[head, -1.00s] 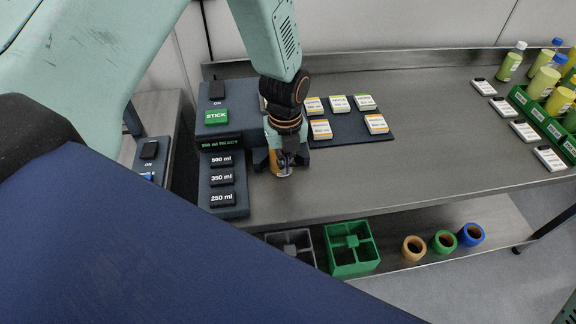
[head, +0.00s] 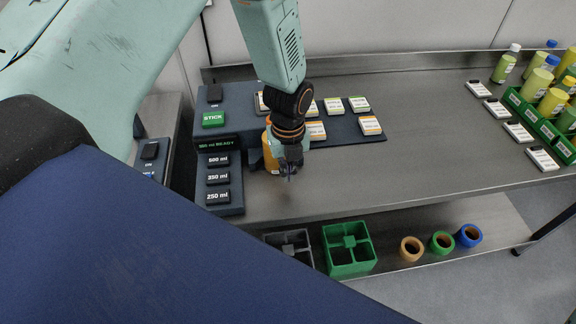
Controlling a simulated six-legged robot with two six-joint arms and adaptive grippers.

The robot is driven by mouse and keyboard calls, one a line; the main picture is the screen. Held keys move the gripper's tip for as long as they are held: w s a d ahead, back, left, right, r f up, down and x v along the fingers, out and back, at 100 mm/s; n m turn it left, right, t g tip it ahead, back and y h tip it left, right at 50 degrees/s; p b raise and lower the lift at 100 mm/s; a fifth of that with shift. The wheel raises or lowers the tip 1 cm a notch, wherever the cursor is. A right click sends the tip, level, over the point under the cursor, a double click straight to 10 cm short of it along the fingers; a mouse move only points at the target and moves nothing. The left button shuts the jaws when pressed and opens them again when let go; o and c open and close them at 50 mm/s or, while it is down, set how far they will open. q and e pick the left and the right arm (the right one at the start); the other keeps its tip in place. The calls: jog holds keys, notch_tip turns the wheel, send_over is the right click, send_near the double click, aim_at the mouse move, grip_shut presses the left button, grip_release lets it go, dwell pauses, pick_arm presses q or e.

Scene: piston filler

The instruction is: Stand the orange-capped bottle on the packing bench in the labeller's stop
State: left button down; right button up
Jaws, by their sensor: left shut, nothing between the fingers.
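The labeller (head: 225,165) is a dark blue unit at the left end of the packing bench (head: 430,140). It has a green STICK button, a lit ready display and several volume keys. An orange bottle (head: 269,158) stands against the labeller's right side. Its upper part is partly hidden behind my left wrist, so its cap and exact fit in the stop cannot be told. My left gripper (head: 289,174) points down just right of the bottle and in front of it. It is shut and empty. My right gripper is not in view.
A dark mat with several label packs (head: 369,126) lies right of the labeller. Green crates (head: 540,122) with yellow-green bottles stand at the far right behind more label packs. A lower shelf holds a green divided crate (head: 348,262) and coloured rolls (head: 441,242). The bench middle is clear.

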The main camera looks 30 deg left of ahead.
pick_arm(q)
jog(key=shift+s+d, duration=0.25)
notch_tip(320, 180, up, 10)
jog(key=f, duration=0.1)
jog(key=s+f+n, duration=0.4)
jog(key=f, duration=0.1)
jog(key=s+f+n, duration=0.2)
jog(key=shift+d+f+n+h, duration=0.25)
jog(key=shift+d+n+h, duration=0.05)
jog(key=shift+d+n, duration=0.1)
jog(key=s+f+n, duration=0.5)
jog(key=s+n, duration=0.5)
jog(key=s, duration=0.1)
jog(key=s+f+n, duration=0.5)
jog(key=s+n, duration=0.5)
jog(key=s, duration=0.1)
notch_tip(320, 180, down, 14)
jog(key=b, duration=1.5)
jog(key=shift+w+d+f, duration=0.15)
jog(key=shift+w+f, duration=0.1)
jog(key=shift+w, duration=0.2)
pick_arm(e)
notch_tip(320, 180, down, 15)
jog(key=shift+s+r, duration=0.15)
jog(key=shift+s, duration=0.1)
pick_arm(q)
jog(key=shift+s, duration=0.1)
